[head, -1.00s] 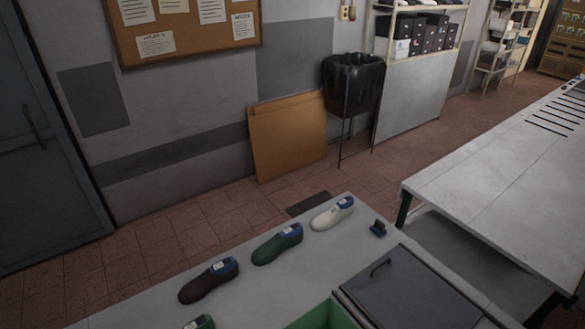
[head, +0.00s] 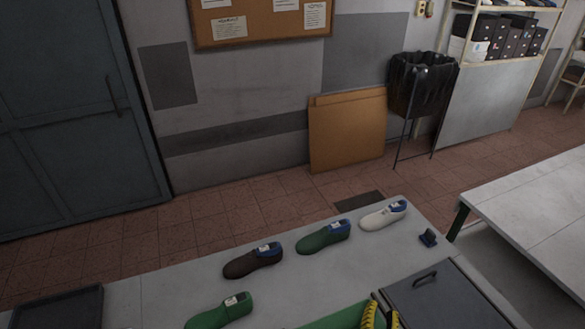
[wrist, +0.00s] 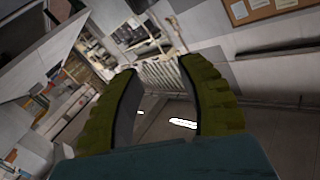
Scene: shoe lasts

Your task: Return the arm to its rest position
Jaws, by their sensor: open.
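My gripper (head: 381,317) shows at the bottom edge of the head view, with only its yellow finger parts in sight. In the wrist view my gripper (wrist: 160,95) has its two fingers spread apart with nothing between them. Shoe lasts lie on the near table (head: 165,290): a dark brown one (head: 250,263), a green one (head: 322,238), a cream one (head: 382,217) and a brighter green one (head: 217,313) nearer the front. The gripper is right of the brighter green last and apart from it.
A grey lidded box (head: 440,302) and a green bin (head: 340,318) are at the table's front right. A dark tray (head: 60,310) is at the left. A second table (head: 535,200) stands right, across a gap. A black waste bin (head: 420,85) and cardboard sheets (head: 347,130) are by the wall.

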